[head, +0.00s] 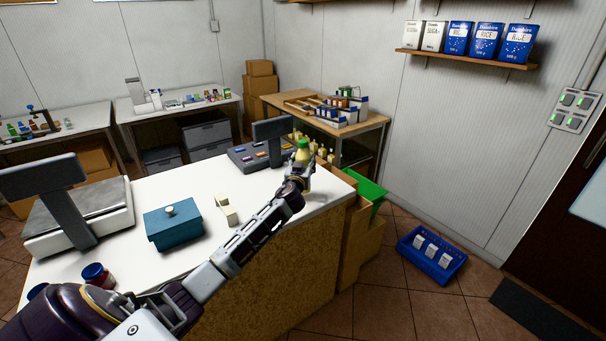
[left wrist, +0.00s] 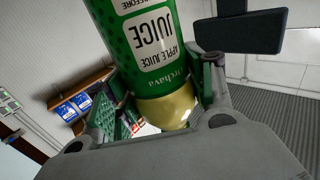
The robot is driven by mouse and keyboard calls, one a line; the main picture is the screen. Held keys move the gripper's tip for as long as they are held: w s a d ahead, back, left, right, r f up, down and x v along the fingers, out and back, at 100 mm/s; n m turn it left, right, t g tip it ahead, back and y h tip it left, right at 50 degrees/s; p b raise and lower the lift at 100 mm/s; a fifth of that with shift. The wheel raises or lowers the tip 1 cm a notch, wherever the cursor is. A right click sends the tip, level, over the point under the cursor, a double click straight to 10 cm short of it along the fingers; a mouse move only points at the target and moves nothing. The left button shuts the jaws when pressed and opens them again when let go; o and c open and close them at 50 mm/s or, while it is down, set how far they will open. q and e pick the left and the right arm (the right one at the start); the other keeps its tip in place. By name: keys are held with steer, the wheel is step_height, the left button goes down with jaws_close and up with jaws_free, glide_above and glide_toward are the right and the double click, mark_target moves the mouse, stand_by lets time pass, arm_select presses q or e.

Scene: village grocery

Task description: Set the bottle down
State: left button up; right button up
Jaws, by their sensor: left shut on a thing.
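The bottle (head: 303,152) is at the far right end of the white counter (head: 160,190) in the head view, its green part uppermost. In the left wrist view the apple juice bottle (left wrist: 155,50) is large, with a green label whose print reads upside down and a pale yellow end. My left gripper (head: 301,178) is shut on the bottle, with a finger on either side. The arm reaches across the counter. The gripper hides part of the bottle, and I cannot tell whether its base touches the counter. My right gripper is not in view.
A cash register (head: 255,155) stands just left of the bottle. A teal box (head: 173,225), a scale (head: 80,215) and a red-and-blue jar (head: 98,275) are on the counter. A blue crate (head: 430,255) is on the floor.

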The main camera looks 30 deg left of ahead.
arm_select(q)
step_height(320, 180, down, 3)
steer(key=shift+f+b, duration=0.1)
steer(key=shift+b, duration=1.15)
steer(key=shift+a+f, duration=0.1)
steer(key=shift+f, duration=0.05)
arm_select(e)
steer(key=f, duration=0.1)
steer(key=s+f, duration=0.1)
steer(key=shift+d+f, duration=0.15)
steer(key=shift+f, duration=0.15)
arm_select(q)
steer(key=shift+f, duration=0.1)
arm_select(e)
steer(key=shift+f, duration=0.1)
arm_select(q)
steer(key=o, duration=1.4)
steer(key=shift+o, duration=0.2)
steer(key=shift+s, duration=0.1)
